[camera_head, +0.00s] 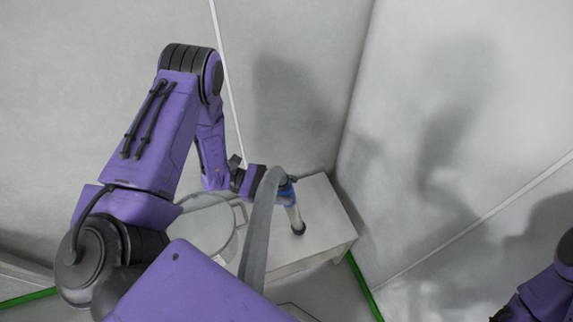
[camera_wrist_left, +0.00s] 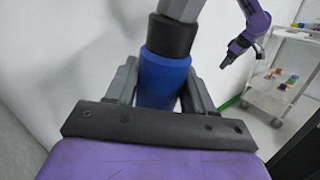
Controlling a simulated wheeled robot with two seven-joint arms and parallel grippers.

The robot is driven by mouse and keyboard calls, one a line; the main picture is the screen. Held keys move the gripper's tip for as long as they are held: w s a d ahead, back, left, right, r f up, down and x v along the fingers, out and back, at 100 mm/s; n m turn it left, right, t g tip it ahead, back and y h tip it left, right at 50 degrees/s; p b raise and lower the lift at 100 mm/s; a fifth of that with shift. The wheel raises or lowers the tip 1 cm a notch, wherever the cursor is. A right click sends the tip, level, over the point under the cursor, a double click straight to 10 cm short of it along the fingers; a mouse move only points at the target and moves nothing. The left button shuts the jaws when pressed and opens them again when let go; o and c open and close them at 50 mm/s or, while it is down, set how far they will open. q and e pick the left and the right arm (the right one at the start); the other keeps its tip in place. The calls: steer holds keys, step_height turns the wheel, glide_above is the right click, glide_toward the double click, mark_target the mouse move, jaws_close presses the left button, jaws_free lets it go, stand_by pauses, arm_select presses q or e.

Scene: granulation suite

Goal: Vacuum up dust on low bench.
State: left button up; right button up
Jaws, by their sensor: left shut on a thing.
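My left gripper (camera_head: 284,187) is shut on the blue grip of a vacuum wand (camera_head: 294,211). In the left wrist view, the blue grip (camera_wrist_left: 163,80) sits between the two grey fingers, with a black collar and a grey hose end above it. The wand points down, slightly tilted, and its dark nozzle end is at or just above the top of the low pale bench (camera_head: 328,218); I cannot tell if it touches. A grey hose (camera_head: 258,230) hangs in front of the wrist. No dust can be made out. My right gripper (camera_wrist_left: 230,58) shows small in the left wrist view.
A round, pale-rimmed object (camera_head: 207,228) is at the bench's left side, partly behind my arm. Walls meet in a corner close behind the bench. In the left wrist view, a white shelved cart (camera_wrist_left: 282,78) with small coloured items stands at the right.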

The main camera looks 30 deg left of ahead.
arm_select(q)
steer(key=w+a+b, duration=0.2)
steer(key=w+a, duration=0.5)
steer(key=a, duration=0.2)
steer(key=shift+b, duration=0.3)
stand_by(0.4)
steer(key=shift+r, duration=0.1)
steer(key=shift+d, duration=0.1)
stand_by(0.4)
